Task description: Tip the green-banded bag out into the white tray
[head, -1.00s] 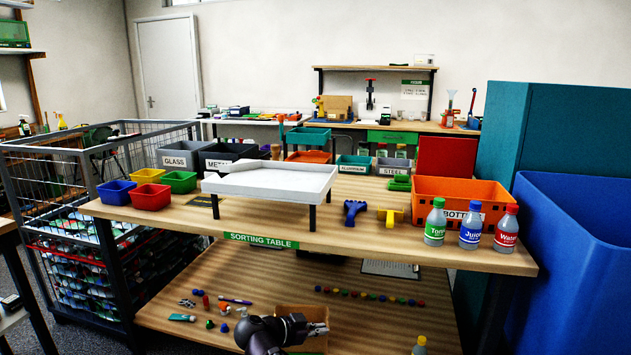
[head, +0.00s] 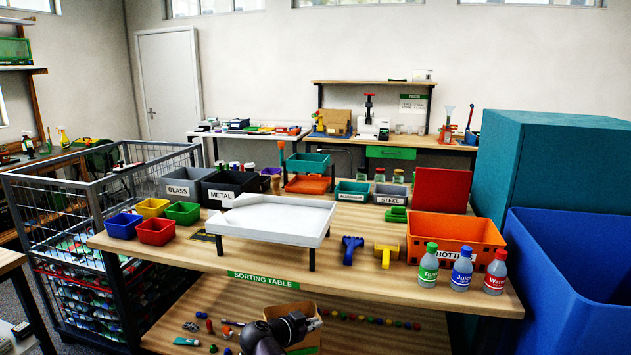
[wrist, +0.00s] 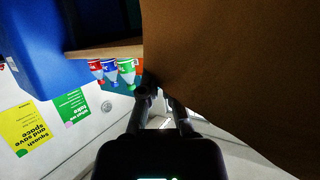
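The brown paper bag (head: 276,312) with a green band low on its side shows at the bottom centre of the head view. My gripper (head: 314,323) overlaps its front and appears shut on it. In the wrist view the bag (wrist: 235,65) fills the upper right, against my gripper's fingers (wrist: 160,97); their exact grip is partly hidden. The bag looks upright in the head view, its lower part cut off by the frame. Its contents are hidden. The white tray (head: 272,236) stands on short legs on the sorting table, above and beyond the bag, and looks empty.
The sorting table (head: 215,262) has its front edge between the bag and tray. Small colored bins (head: 182,212) stand left of the tray. Blue (head: 350,248) and yellow tools, bottles (head: 461,268) and an orange bin (head: 455,232) stand right. Loose items lie on the lower shelf.

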